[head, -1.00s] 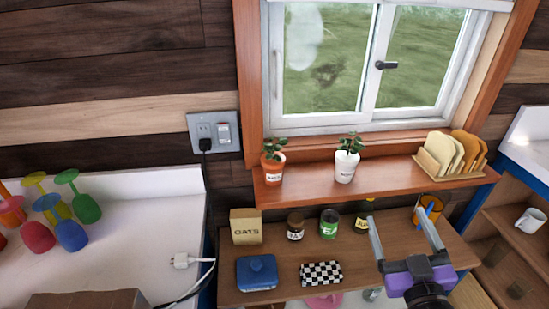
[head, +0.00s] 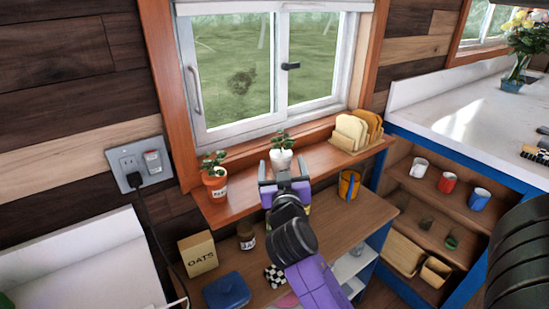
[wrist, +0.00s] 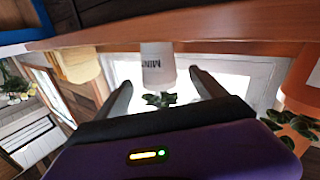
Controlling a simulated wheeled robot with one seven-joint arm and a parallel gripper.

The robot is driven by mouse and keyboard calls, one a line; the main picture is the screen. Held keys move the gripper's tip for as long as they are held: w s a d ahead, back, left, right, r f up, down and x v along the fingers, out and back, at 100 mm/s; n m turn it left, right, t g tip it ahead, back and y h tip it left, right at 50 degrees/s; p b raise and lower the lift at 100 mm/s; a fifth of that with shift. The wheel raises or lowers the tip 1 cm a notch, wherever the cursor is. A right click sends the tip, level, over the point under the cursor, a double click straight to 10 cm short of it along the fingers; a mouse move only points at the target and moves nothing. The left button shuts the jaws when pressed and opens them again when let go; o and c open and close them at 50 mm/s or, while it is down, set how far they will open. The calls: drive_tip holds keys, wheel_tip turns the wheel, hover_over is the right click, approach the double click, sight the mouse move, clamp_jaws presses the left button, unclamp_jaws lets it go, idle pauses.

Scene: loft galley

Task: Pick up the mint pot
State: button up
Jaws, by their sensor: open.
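The mint pot (head: 281,158) is white with a green plant and stands upright on the wooden window shelf (head: 238,203). In the wrist view, which is upside down, the mint pot (wrist: 157,66) shows its MINT label and hangs in the middle of the picture. My gripper (head: 283,172) is open and empty, just in front of the pot and hiding its lower part in the head view. In the wrist view the fingers of my gripper (wrist: 160,82) point toward the pot, one to each side. I cannot tell whether either finger touches it.
A terracotta pot (head: 214,185) with a plant stands left on the same shelf. A rack of bread slices (head: 352,130) stands at its right end. The window (head: 255,75) is behind.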

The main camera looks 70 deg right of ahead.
sight(281, 151)
drive_tip(key=p+x, duration=0.1)
drive_tip(key=x, duration=0.1)
drive_tip(key=p+x, duration=0.1)
drive_tip(key=x, duration=0.3)
drive_tip(key=shift+d+r+p, duration=0.2)
drive_tip(key=shift+r+p, duration=0.15)
drive_tip(key=shift+p, duration=0.05)
drive_tip(key=shift+w+d+f, duration=0.1)
drive_tip(key=shift+w+d, duration=0.1)
drive_tip(key=shift+d, duration=0.15)
drive_tip(key=c, duration=1.7)
